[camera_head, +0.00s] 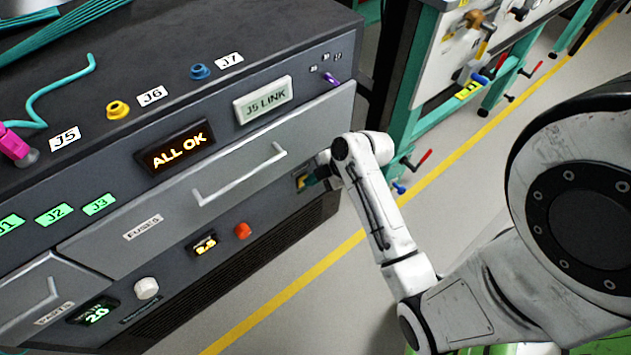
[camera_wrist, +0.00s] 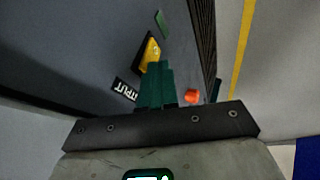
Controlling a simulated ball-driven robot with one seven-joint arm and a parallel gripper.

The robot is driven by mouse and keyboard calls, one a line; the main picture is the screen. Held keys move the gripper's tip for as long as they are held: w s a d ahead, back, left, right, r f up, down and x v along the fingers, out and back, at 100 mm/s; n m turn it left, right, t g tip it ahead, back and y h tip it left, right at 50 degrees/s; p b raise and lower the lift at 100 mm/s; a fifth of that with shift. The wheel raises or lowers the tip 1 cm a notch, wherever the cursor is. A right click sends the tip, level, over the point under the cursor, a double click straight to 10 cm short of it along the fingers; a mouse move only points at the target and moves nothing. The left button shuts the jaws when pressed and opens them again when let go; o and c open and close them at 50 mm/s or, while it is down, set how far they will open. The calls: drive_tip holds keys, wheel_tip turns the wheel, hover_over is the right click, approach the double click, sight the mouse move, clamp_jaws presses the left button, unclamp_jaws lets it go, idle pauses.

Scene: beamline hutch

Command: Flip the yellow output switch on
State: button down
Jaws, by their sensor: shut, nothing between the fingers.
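The yellow output switch (camera_wrist: 151,52) sits in a dark housing on the cabinet front in the wrist view. In the head view the switch (camera_head: 301,182) is a small yellow patch at the cabinet's right end, partly hidden by my gripper (camera_head: 312,180).
A red-orange button (camera_head: 242,231) is left of the switch in the head view and also shows in the wrist view (camera_wrist: 192,96). The fuses drawer (camera_head: 170,215) is shut, its handle (camera_head: 240,176) sticking out. An "ALL OK" display (camera_head: 177,147) is lit. Floor is clear right of the cabinet.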

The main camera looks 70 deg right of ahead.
drive_tip(key=shift+w+d+r+g+p, duration=0.15)
drive_tip(key=shift+w+g+p, duration=0.2)
drive_tip(key=shift+p, duration=0.25)
drive_tip(key=shift+r+p, duration=0.75)
drive_tip(key=shift+p, duration=0.05)
drive_tip(key=shift+s+r, duration=0.1)
drive_tip(key=p+v, duration=0.2)
drive_tip(key=v, duration=0.8)
drive_tip(key=shift+s+d+r+p, duration=0.15)
drive_tip(key=shift+s+r+p, duration=0.05)
drive_tip(key=shift+p, duration=0.15)
